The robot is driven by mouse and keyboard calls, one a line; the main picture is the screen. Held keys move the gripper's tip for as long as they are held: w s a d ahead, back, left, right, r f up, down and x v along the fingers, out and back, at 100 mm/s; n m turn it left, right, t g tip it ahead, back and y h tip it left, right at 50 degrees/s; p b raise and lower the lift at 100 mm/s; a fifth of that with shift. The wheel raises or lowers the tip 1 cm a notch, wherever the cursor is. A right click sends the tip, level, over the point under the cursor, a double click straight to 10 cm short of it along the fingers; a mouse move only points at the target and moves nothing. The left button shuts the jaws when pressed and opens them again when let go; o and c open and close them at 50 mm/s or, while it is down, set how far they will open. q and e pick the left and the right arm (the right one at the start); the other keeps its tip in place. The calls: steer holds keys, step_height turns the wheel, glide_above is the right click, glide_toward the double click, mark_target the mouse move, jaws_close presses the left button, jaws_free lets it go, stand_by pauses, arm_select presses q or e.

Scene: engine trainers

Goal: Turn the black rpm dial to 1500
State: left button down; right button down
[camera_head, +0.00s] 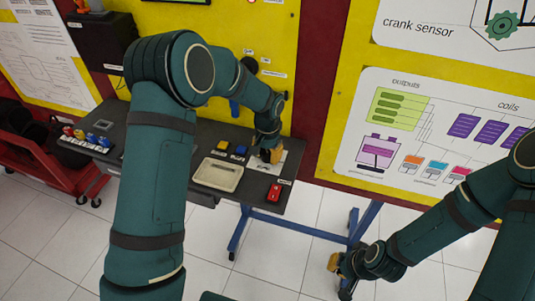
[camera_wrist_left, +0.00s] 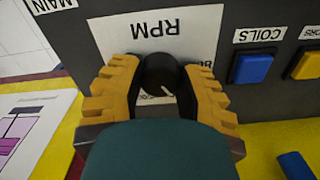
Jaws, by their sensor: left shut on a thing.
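The black rpm dial (camera_wrist_left: 158,73) sits on a white plate (camera_wrist_left: 205,30) marked RPM, which reads upside down in the left wrist view. A short white mark on the dial points toward the lower right there. Any scale numbers are hidden behind my fingers. My left gripper (camera_wrist_left: 159,92) is shut on the dial, with one yellow finger on each side of it. In the head view my left gripper (camera_head: 270,156) is at the right part of the grey bench and hides the dial. My right gripper (camera_head: 338,266) hangs low over the floor, away from the bench; its finger opening is unclear.
A blue button (camera_wrist_left: 254,69) labelled COILS and a yellow button (camera_wrist_left: 307,65) are beside the dial. On the bench are a beige tray (camera_head: 218,175) and a red switch-like part (camera_head: 274,192). A blue stand (camera_head: 363,222) is under the bench. Tiled floor in front is clear.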

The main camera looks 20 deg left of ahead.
mark_target(268, 154)
arm_select(q)
steer(key=c, duration=0.5)
jaws_free()
step_height(268, 154, up, 12)
steer(key=shift+f, duration=0.1)
stand_by(0.6)
